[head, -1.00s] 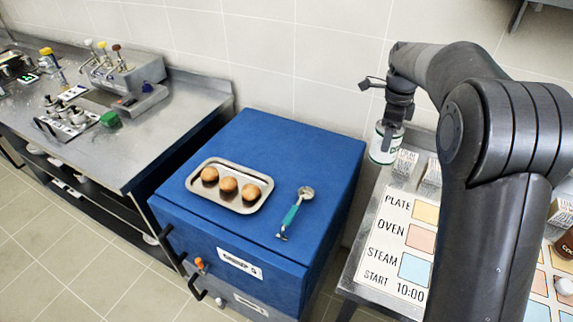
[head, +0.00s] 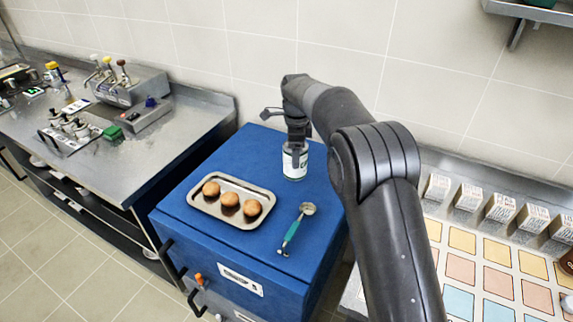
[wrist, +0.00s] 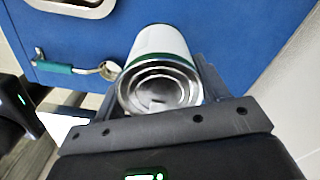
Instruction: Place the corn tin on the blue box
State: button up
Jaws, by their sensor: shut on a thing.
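The corn tin (head: 294,163), white with a dark band and a metal lid, is between the fingers of my gripper (head: 297,152) in the head view. In the wrist view the tin (wrist: 160,80) sits between both fingers (wrist: 160,95), its ridged lid facing the camera. My gripper is shut on it. The tin appears over the back right part of the blue box (head: 262,149); I cannot tell whether its bottom touches the top. The tin's printed label is mostly hidden.
On the blue box are a metal tray (head: 203,208) with three brown round items and a scoop with a teal handle (head: 291,234). A steel counter (head: 170,145) stands to the left. Small cartons (head: 468,197) stand on the right table. The wall is close behind.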

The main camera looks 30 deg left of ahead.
aim_at(288, 164)
jog(key=shift+s+a+f, duration=0.1)
jog(key=shift+a+f, duration=0.25)
jog(key=shift+a, duration=0.3)
jog(key=shift+s+a+f, duration=0.1)
jog(key=shift+a+f, duration=0.25)
jog(key=shift+a, duration=0.25)
jog(key=shift+f, duration=1.95)
jog(key=shift+f, duration=0.1)
jog(key=o, duration=1.3)
jog(key=shift+f, duration=0.1)
